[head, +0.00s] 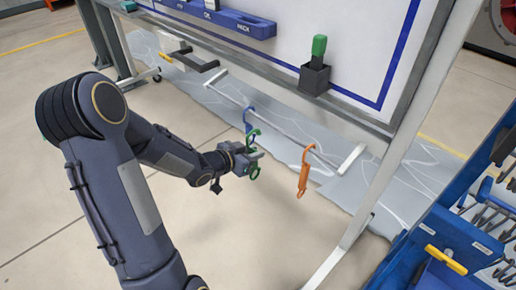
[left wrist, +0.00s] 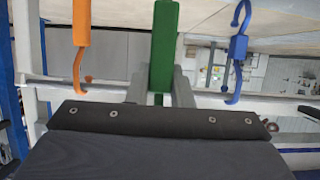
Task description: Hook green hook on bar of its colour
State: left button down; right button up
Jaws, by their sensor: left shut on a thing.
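My left gripper (head: 251,160) is shut on the green hook (head: 254,134), whose curl sticks up above the fingers and whose lower loop shows below them. In the left wrist view the green hook (left wrist: 164,45) stands in the middle, its far end partly hidden by the gripper. The pale rail (head: 285,128) runs just behind it; I cannot tell whether the hook touches it. No green marking shows on the rail. An orange hook (head: 303,175) hangs from the rail to the right. A blue hook (head: 248,117) is close behind the green one. My right gripper is out of view.
A framed whiteboard (head: 330,45) stands behind, with a blue tray (head: 225,20) and a dark holder (head: 314,78) with a green-handled thing on its ledge. A slanted white post (head: 395,150) and a blue rack (head: 450,235) with several hooks stand at the right. The near floor is open.

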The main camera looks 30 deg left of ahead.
pick_arm(q)
jog(key=shift+s+a+p, duration=0.15)
jog(key=shift+s+a, duration=0.15)
jog(key=shift+s, duration=0.45)
jog(key=shift+s+a+p, duration=0.2)
jog(key=shift+s+a, duration=0.05)
jog(key=shift+s, duration=0.55)
jog(key=shift+s+a+p, duration=0.15)
jog(key=shift+s+a, duration=0.15)
jog(key=shift+s, duration=0.45)
